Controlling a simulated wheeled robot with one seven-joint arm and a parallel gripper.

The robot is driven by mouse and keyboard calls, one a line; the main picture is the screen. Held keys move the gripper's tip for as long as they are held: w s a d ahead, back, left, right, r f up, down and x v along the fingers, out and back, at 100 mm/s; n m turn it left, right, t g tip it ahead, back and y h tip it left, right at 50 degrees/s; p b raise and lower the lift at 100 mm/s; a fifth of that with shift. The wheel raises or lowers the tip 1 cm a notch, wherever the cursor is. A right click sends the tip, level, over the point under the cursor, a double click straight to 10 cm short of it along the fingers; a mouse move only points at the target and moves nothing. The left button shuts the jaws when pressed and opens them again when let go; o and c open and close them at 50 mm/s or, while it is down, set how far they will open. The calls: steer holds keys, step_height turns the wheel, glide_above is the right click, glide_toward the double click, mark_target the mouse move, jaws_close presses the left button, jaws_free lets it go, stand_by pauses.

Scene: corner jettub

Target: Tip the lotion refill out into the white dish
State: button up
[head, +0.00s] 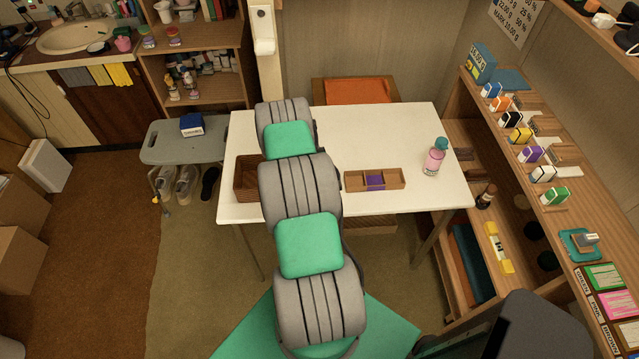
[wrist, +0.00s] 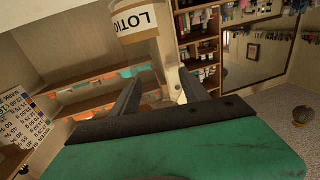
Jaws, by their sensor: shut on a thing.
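The lotion refill (wrist: 138,22) shows at the top of the wrist view as a pale container with a white label lettered "LOT...", partly cut off by the frame edge. My gripper (wrist: 160,88) has its two fingers on either side of its lower part and is shut on it. The refill looks tilted in this view, but I cannot tell its exact angle. In the head view my arm reaches over the white table and hides my gripper and the refill. I cannot make out the white dish in either view; my arm may hide it.
The white table (head: 375,125) carries a brown basket (head: 247,178) at left, a wooden tray (head: 393,179) with a purple item, and a pink bottle (head: 432,162) with a teal cap at right. A shelf unit (head: 520,135) with small boxes stands right. The back right tabletop is clear.

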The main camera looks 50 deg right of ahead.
steer(key=f+b, duration=0.1)
steer(key=b, duration=0.4)
steer(key=shift+s+m+t+h, duration=0.3)
steer(key=shift+s+t, duration=0.1)
steer(key=b, duration=0.3)
steer(key=shift+f, duration=0.2)
steer(key=m+h+b, duration=0.1)
steer(key=b, duration=0.4)
steer(key=shift+s+t, duration=0.3)
steer(key=b, duration=0.3)
steer(key=m+h+b, duration=0.1)
steer(key=b, duration=0.3)
steer(key=shift+s+a+r+t, duration=0.1)
steer(key=shift+s+r+t, duration=0.2)
steer(key=shift+r+t, duration=0.1)
steer(key=f+m+h+b, duration=0.1)
steer(key=b, duration=0.7)
steer(key=shift+s+f+t, duration=0.1)
steer(key=shift+s+t, duration=0.2)
steer(key=shift+s, duration=0.05)
step_height(320, 180, up, 8)
steer(key=m+g+h+b, duration=0.4)
steer(key=m+h+b, duration=0.6)
steer(key=b, duration=1.4)
steer(key=shift+s+m, duration=0.2)
steer(key=shift+m, duration=0.6)
